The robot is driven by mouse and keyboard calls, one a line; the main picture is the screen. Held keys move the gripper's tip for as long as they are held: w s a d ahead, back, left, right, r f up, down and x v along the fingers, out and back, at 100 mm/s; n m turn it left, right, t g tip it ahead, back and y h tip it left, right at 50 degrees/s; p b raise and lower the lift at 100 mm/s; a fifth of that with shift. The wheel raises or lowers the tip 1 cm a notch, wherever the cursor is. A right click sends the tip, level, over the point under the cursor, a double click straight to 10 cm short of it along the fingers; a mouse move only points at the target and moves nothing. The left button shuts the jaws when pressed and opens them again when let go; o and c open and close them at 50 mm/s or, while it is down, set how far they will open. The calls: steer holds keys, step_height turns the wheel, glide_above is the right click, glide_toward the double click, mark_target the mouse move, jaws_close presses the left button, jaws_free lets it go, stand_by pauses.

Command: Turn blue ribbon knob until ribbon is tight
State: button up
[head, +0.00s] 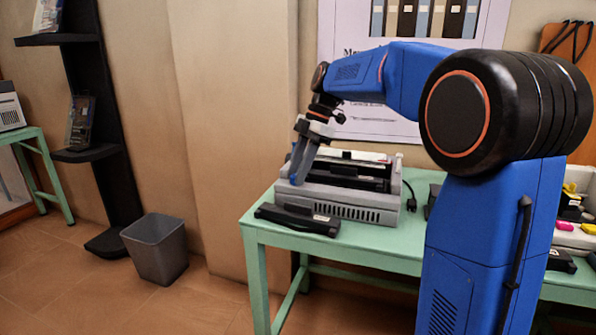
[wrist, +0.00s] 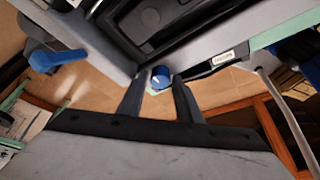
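A grey printer (head: 365,214) with a dark open interior stands on the green table. In the wrist view, a small round blue knob (wrist: 160,76) with a pale mark sits at the printer's edge. My gripper (wrist: 161,82) has its two dark fingers apart, one on each side of the knob. A gap seems to show beside the knob; I cannot tell whether either finger touches it. In the head view my gripper (head: 297,166) points down at the printer's left end and hides part of it. The ribbon cannot be made out.
A larger blue lever (wrist: 58,59) shows at the left in the wrist view. A black cover-like part (head: 297,219) lies on the green table (head: 390,248) before the printer. A cable lies to its right. A grey bin (head: 155,250) stands on the floor.

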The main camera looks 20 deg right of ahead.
steer(key=c, duration=0.8)
steer(key=shift+o, duration=0.2)
